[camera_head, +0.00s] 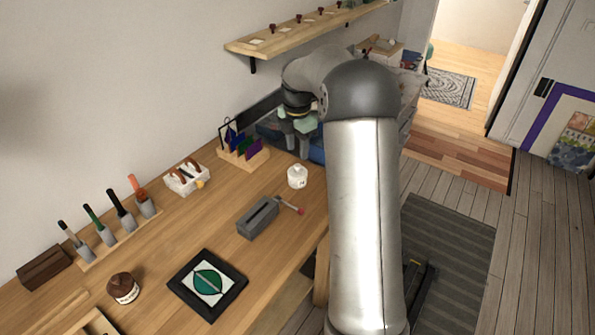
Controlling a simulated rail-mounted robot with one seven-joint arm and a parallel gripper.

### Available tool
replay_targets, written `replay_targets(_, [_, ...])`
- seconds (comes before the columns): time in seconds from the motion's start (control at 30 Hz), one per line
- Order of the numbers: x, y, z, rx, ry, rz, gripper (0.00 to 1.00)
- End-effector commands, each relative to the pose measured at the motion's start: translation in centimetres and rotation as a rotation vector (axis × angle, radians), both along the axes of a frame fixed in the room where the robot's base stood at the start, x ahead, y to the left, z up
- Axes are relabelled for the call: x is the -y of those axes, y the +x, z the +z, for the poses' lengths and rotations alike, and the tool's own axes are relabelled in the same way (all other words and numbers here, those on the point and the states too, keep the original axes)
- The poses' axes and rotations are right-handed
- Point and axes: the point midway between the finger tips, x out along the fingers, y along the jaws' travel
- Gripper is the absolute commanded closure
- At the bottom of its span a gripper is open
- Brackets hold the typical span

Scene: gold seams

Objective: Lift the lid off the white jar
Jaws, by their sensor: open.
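The white jar (297,179) stands upright on the wooden bench, near its right edge. Its white lid (297,169) sits on top, with a small knob. My gripper (301,122) hangs at the end of my arm, above and behind the jar in the picture, clear of it. It is open and looks empty. Its fingertips are small and partly lost against the dark things behind them.
A grey box with a red-tipped rod (260,217) lies just in front of the jar. A wooden rack with coloured pieces (243,150) and a white caddy (186,179) stand to the left. A framed green picture (207,284) lies nearer. A wall shelf (300,32) is above.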

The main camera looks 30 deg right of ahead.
Motion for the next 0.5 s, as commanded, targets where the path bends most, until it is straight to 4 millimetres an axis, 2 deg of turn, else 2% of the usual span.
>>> replay_targets(0.23, [0.1, 0.1, -1.8, -0.003, 0.0, 0.0, 0.57])
replay_targets(0.5, [0.2, 0.4, -5.5, -0.003, 0.001, 0.0, 0.57])
